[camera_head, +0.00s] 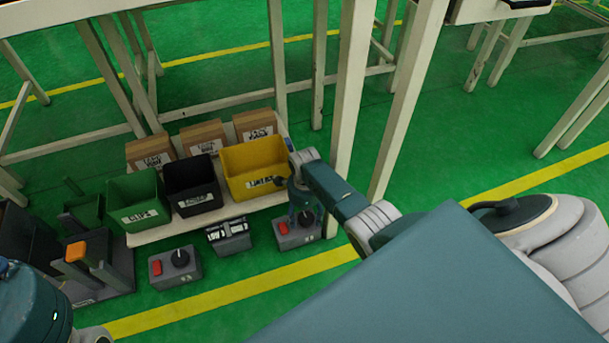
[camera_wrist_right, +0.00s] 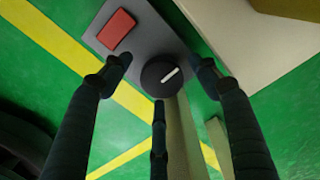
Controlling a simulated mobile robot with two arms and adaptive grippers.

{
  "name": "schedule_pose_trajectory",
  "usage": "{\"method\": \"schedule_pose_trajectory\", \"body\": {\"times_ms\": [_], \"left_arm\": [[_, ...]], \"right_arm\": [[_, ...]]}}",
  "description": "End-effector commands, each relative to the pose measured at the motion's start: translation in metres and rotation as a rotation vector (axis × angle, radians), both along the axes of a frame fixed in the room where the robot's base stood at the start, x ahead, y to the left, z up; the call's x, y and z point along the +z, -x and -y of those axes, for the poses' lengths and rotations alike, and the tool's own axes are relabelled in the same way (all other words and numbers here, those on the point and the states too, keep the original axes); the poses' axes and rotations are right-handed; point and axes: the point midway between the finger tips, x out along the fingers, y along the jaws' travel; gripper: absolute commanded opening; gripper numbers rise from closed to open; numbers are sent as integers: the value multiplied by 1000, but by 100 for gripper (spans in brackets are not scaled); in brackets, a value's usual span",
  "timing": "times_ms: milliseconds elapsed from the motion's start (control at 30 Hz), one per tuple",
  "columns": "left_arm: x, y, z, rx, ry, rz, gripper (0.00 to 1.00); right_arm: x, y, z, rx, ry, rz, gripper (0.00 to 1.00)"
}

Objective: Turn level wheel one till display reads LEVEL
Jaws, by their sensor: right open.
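Two grey control boxes stand on the floor, each with a red button and a dark round wheel. The left box (camera_head: 160,282) carries a dark wheel (camera_head: 180,258). My right gripper (camera_head: 303,203) is over the right box (camera_head: 288,243). In the right wrist view, its fingers (camera_wrist_right: 160,85) are open and spread around that box's dark wheel (camera_wrist_right: 161,76), which has a white mark. I cannot tell whether they touch it. The box labels are too small to read surely. A small display (camera_head: 229,231) stands between the boxes; its text is not clearly legible. My left gripper is out of view.
Behind the boxes, green (camera_head: 140,213), black (camera_head: 195,200) and yellow (camera_head: 252,185) bins stand on a pale board, with cardboard boxes behind. An orange-topped grey stand (camera_head: 98,268) is at left. A table leg (camera_head: 349,90) rises near my right arm.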

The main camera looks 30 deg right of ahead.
Motion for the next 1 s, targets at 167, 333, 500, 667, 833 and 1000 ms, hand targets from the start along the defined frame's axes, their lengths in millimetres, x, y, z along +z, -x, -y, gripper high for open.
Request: {"method": "schedule_pose_trajectory", "body": {"times_ms": [167, 333, 500, 667, 833, 1000], "left_arm": [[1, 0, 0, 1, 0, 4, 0], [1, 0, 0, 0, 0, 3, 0], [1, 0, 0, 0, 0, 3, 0], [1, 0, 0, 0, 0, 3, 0], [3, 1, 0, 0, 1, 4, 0], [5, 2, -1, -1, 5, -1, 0]], "right_arm": [[-1, 0, 0, 0, 0, 1, 61], [-1, 0, 0, 0, 0, 1, 51], [-1, -1, -1, 0, -1, 2, 17], [0, -2, -1, 2, -3, 4, 17], [1, -2, -3, 28, -5, 6, 17], [2, -3, -5, 102, -7, 8, 17]]}}
